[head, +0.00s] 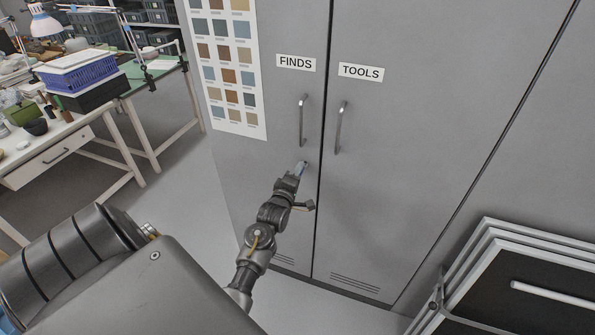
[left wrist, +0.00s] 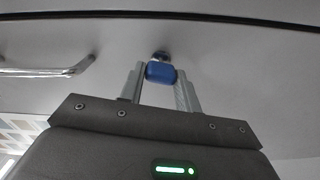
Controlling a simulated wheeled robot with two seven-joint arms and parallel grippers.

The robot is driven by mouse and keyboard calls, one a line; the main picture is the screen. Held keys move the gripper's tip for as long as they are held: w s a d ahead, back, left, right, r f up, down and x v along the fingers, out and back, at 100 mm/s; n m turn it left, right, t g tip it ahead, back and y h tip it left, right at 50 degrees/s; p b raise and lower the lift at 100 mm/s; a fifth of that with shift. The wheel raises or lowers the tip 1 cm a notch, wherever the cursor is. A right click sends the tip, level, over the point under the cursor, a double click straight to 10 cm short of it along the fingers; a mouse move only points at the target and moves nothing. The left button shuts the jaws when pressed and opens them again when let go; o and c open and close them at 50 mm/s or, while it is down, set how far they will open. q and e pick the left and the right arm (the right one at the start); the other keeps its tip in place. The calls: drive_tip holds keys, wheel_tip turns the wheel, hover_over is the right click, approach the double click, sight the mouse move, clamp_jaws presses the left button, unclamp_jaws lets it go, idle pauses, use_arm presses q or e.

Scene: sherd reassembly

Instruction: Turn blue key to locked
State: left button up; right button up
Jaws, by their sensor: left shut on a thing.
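The blue key (left wrist: 160,72) sits in a round lock on the grey cabinet door, below the handle of the door labelled FINDS. My left gripper (left wrist: 160,86) is shut on the key's blue head, with one finger on each side. In the head view my left gripper (head: 299,170) reaches up to the FINDS door (head: 270,190) near its right edge. The key is mostly hidden by the fingers there. The lock's markings are not visible, so I cannot tell which way the key points. My right gripper is not in view.
The FINDS handle (head: 303,120) is just above my left gripper. The TOOLS door (head: 400,170) with its handle (head: 341,127) is to the right. Black framed panels (head: 540,285) lean at the lower right. A worktable (head: 60,150) with a blue crate (head: 80,77) stands at the left.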

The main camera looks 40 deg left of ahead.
use_arm(q)
drive_tip(key=shift+n+p, duration=0.4)
drive_tip(key=shift+n, duration=0.7)
drive_tip(key=o, duration=1)
drive_tip(key=b+v, duration=0.2)
drive_tip(key=v, duration=0.8)
drive_tip(key=shift+s+d, duration=0.15)
drive_tip(key=shift+s, duration=0.2)
